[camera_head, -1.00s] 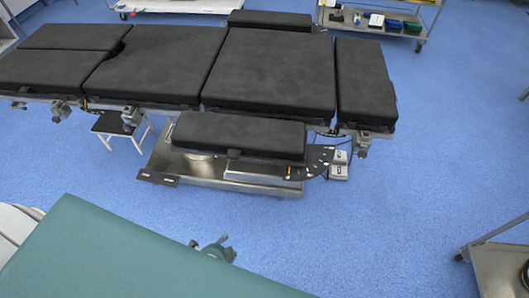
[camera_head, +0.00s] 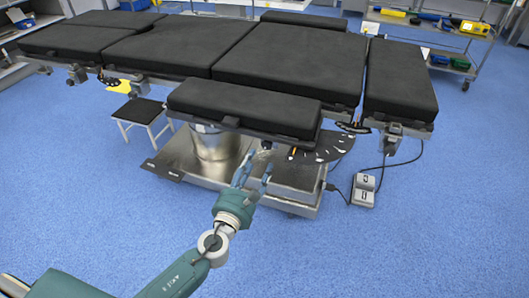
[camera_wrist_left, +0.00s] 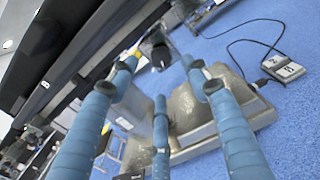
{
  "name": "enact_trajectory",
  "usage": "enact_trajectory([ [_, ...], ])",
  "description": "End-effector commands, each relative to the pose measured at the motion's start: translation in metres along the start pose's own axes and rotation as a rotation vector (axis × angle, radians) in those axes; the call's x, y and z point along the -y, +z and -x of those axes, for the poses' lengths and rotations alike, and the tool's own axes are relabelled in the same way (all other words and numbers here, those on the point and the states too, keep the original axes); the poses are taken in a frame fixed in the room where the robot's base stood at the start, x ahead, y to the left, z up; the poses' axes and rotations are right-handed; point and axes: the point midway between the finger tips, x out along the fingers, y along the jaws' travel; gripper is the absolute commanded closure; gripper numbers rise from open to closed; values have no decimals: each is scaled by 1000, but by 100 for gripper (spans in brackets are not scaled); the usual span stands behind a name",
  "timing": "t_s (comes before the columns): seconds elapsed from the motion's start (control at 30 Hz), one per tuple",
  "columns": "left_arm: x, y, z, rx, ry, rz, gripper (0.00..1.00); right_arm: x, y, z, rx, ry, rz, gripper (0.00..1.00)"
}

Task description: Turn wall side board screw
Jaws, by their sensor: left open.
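The black padded side board (camera_head: 245,108) sticks out from the near side of the operating table. A small dark fitting (camera_head: 266,145) shows under its front edge; I cannot tell for sure whether it is the screw. In the left wrist view a dark blocky fitting (camera_wrist_left: 159,50) hangs below the board's edge, beyond the fingertips. My left gripper (camera_head: 256,172) is open and empty, below and in front of the board, its fingers pointing up toward it. The blue fingers (camera_wrist_left: 158,82) spread apart in the left wrist view. My right gripper is not in view.
The operating table (camera_head: 290,60) spans the top of the view. Its metal base (camera_head: 190,155) stands below the side board. A black marked plate (camera_head: 325,150) juts out at the board's right. A cabled foot pedal (camera_head: 363,190) lies on the floor. A stool (camera_head: 140,112) stands left.

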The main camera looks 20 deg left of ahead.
Motion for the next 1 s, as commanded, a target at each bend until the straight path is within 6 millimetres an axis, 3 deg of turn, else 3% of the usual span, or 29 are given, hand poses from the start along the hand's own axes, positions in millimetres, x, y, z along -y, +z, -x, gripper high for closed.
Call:
enact_trajectory([
  [0.2, 0, 0, -45, 1, 1, 3, 52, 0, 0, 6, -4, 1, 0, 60],
  [0.4, 0, -1, -72, -1, 1, 3, 52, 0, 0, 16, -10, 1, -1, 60],
  [0.83, 0, -1, -82, -2, 0, 4, 52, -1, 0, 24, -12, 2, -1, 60],
  [1.0, 0, -1, -82, -2, 0, 4, 86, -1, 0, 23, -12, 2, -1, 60],
])
